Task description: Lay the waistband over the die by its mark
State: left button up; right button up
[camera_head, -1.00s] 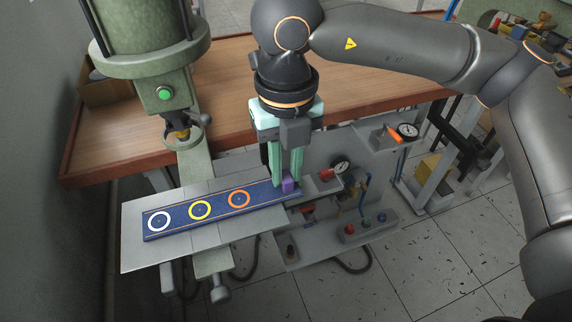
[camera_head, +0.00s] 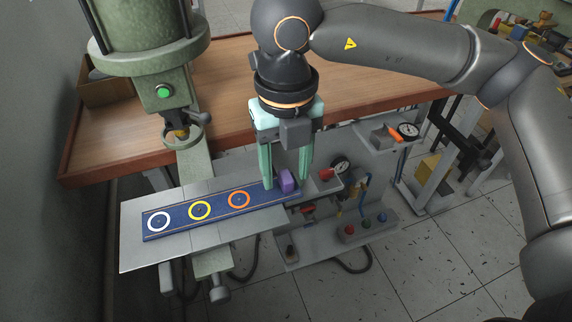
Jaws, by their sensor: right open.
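The blue waistband (camera_head: 220,207) lies flat along the grey metal plate under the press. White, yellow and orange rings (camera_head: 238,199) mark it from its left end towards the middle. A purple block (camera_head: 287,181) sits at its right end. My right gripper (camera_head: 287,185) is open, its green fingers pointing down on either side of the purple block, with gaps visible. The press head with its brass-coloured tip (camera_head: 181,133) stands behind the plate. I cannot make out the die or its mark for certain. My left gripper is not in view.
The green press (camera_head: 150,70) with a lit green button stands at the left on the wooden bench (camera_head: 225,95). A grey panel with gauges and coloured knobs (camera_head: 367,223) is right of the plate. The plate's front left is bare.

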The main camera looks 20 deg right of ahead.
notch_tip(320, 180, up, 2)
jog(key=shift+r, duration=0.1)
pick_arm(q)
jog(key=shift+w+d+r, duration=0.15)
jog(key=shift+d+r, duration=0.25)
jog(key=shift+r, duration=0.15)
pick_arm(e)
notch_tip(320, 180, up, 10)
jog(key=shift+r, duration=0.15)
